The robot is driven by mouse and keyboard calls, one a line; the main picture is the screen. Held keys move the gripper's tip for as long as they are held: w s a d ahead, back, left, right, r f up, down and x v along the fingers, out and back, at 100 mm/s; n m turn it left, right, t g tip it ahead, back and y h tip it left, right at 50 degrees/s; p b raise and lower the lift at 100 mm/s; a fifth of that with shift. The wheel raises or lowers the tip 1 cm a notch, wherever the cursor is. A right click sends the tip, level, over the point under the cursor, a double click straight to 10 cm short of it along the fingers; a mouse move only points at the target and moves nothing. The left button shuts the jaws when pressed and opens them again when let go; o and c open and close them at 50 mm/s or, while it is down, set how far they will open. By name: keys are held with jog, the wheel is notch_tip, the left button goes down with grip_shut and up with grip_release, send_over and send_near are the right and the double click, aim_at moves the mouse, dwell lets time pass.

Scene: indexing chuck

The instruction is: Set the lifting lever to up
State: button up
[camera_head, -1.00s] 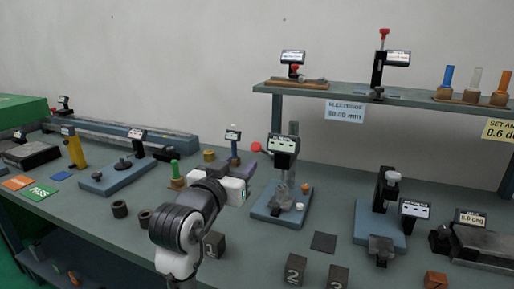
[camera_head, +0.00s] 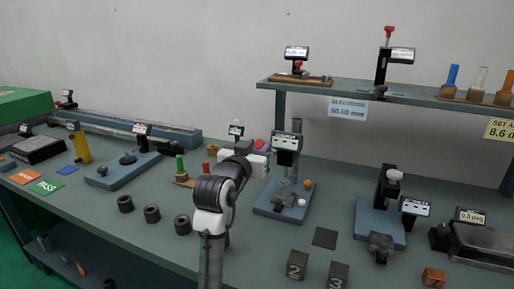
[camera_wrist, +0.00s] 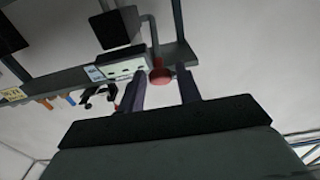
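The lifting lever's red knob (camera_head: 260,144) shows at the left of a gauge stand with a small display (camera_head: 286,142) and a blue base (camera_head: 282,203). My gripper (camera_head: 266,156) is beside the knob, partly covering that area in the head view. In the wrist view, my gripper (camera_wrist: 162,90) is open, with two dark fingers apart. The red knob (camera_wrist: 160,76) appears in the gap between them, beyond or near the tips; I cannot tell whether it touches. The display (camera_wrist: 122,67) is just left of the knob. The lever's rod is mostly hidden.
A shelf (camera_head: 350,91) with instruments runs behind the stand on the right. Dark numbered blocks (camera_head: 297,264), another blue-based device (camera_head: 380,225), dark rings (camera_head: 152,213) and a green peg (camera_head: 180,163) stand around.

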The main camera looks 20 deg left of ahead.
grip_shut()
jog(key=shift+w+r+p, duration=0.3)
jog(key=shift+r+p, duration=0.35)
jog(key=shift+r, duration=0.25)
jog(key=shift+w+r+g+p, duration=0.35)
jog(key=shift+r+g+p, duration=0.05)
jog(key=shift+p, duration=0.6)
jog(key=shift+w+r, duration=0.25)
jog(key=shift+w, duration=0.15)
jog(key=shift+o, duration=0.9)
grip_release()
jog(key=shift+o, duration=0.9)
jog(key=shift+f, duration=0.15)
